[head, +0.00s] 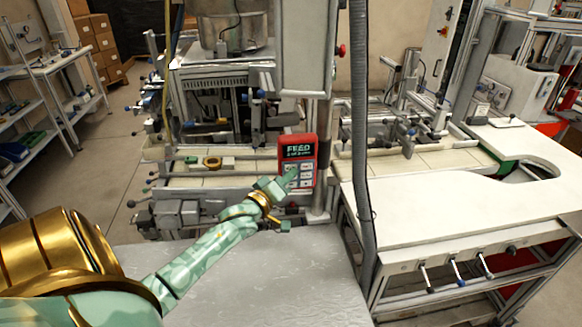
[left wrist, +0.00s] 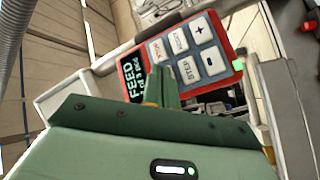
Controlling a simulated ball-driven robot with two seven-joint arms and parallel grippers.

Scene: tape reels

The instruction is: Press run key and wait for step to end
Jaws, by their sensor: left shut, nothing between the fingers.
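The red control panel (head: 310,146) stands upright past the far edge of the grey surface, with a dark display reading FEED above light keys. In the left wrist view the panel (left wrist: 237,52) appears rotated, with plus, minus, STEP and red-lettered keys showing. My left gripper (head: 288,178) is shut and empty, its tip over the panel's left-hand keys. In the left wrist view my green gripper body hides part of the panel's key area. I cannot make out a key marked run, nor whether the tip touches or presses a key. My right gripper is not in view.
A grey surface (head: 255,285) lies below my left arm. A white table (head: 450,205) is at right, with a grey hose (head: 361,150) hanging before its left edge. Machine frames stand behind the panel.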

